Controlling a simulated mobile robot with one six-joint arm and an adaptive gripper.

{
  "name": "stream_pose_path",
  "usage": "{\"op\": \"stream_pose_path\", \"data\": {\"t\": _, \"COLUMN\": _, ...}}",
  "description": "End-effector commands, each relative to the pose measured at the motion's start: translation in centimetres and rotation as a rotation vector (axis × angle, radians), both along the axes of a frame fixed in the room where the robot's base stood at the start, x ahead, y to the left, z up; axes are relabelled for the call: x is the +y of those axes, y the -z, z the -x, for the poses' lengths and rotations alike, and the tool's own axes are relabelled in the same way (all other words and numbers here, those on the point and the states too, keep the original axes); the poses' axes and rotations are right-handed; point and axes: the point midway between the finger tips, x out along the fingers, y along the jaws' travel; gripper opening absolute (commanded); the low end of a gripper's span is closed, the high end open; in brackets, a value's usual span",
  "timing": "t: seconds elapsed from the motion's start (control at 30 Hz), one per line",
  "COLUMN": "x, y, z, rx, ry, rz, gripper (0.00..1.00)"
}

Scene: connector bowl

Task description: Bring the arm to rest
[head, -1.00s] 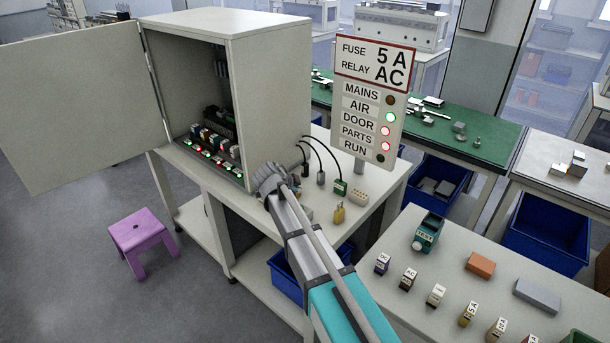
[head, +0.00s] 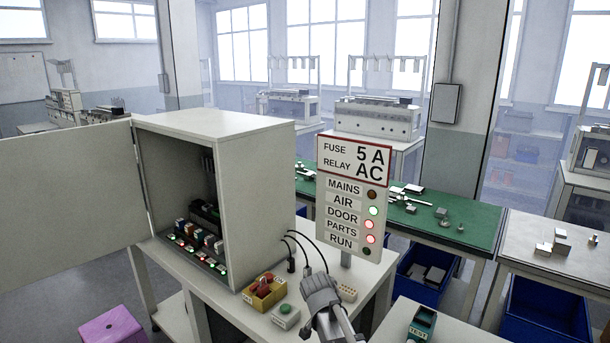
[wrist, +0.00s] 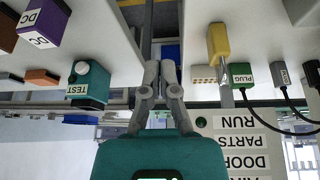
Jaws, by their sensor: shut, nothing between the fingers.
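My gripper (head: 322,290) is low in the head view, right of the open cabinet (head: 222,130) and below the sign. In the wrist view its grey fingers (wrist: 161,68) meet at the tips with nothing between them. The fingers are over the gap between two white tabletops. My arm runs down out of the bottom of the head view.
The sign (head: 352,160) stands beside the cabinet, with AIR green, DOOR and PARTS red. A red-and-yellow switch box (head: 264,291) and a green-button box (head: 285,316) sit before the cabinet.

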Motion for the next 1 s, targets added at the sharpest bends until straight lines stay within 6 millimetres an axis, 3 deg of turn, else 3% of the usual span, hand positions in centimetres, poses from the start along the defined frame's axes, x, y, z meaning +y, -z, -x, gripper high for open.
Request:
{"op": "stream_pose_path", "data": {"t": 0.03, "x": -1.1, "y": 0.0, "z": 1.4, "rx": 0.037, "ry": -0.035, "rz": -0.005, "gripper": 0.0}}
{"op": "stream_pose_path", "data": {"t": 0.3, "x": -5.0, "y": 0.5, "z": 6.9, "rx": 0.223, "ry": -0.29, "rz": -0.054, "gripper": 0.0}}
{"op": "stream_pose_path", "data": {"t": 0.6, "x": -7.7, "y": 0.5, "z": 12.6, "rx": 0.355, "ry": -0.588, "rz": -0.145, "gripper": 0.0}}
{"op": "stream_pose_path", "data": {"t": 0.8, "x": -8.4, "y": 0.4, "z": 14.5, "rx": 0.383, "ry": -0.707, "rz": -0.185, "gripper": 0.0}}
{"op": "stream_pose_path", "data": {"t": 1.0, "x": -8.5, "y": 0.4, "z": 14.8, "rx": 0.389, "ry": -0.734, "rz": -0.191, "gripper": 0.0}}
